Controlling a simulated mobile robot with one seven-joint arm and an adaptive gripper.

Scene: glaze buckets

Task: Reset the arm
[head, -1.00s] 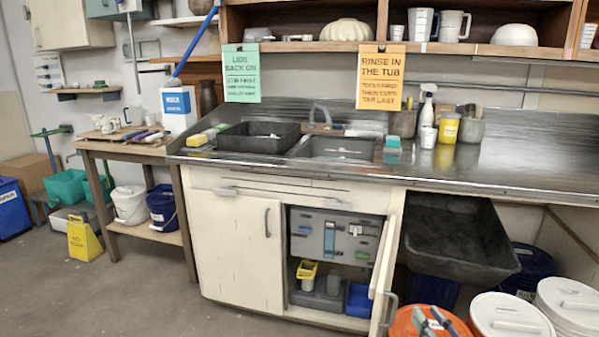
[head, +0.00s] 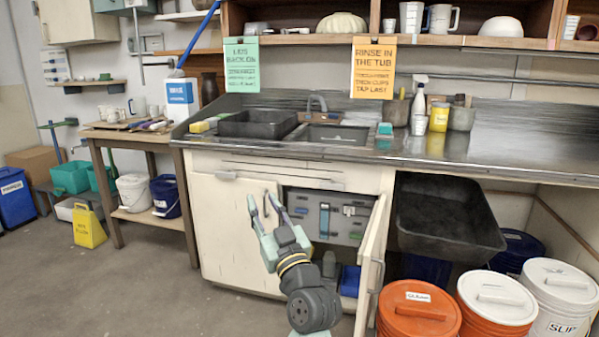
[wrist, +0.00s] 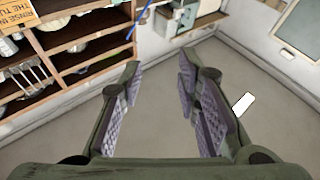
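My gripper (head: 261,203) is raised in front of the sink cabinet, its fingers pointing up, near the top of the closed left cabinet door (head: 226,228). It also shows in the wrist view (wrist: 160,95), where the two purple-padded fingers stand wide apart with nothing between them. My arm rises from the bottom of the head view and covers part of the open cabinet (head: 327,225). Beyond the fingers, the wrist view shows bare wall and wooden shelves (wrist: 75,62) at left.
The open right cabinet door (head: 371,262) stands close to the right of my arm. An orange bucket (head: 420,308) and white-lidded buckets (head: 497,297) stand at lower right. The black sink trays are on the steel counter (head: 480,150).

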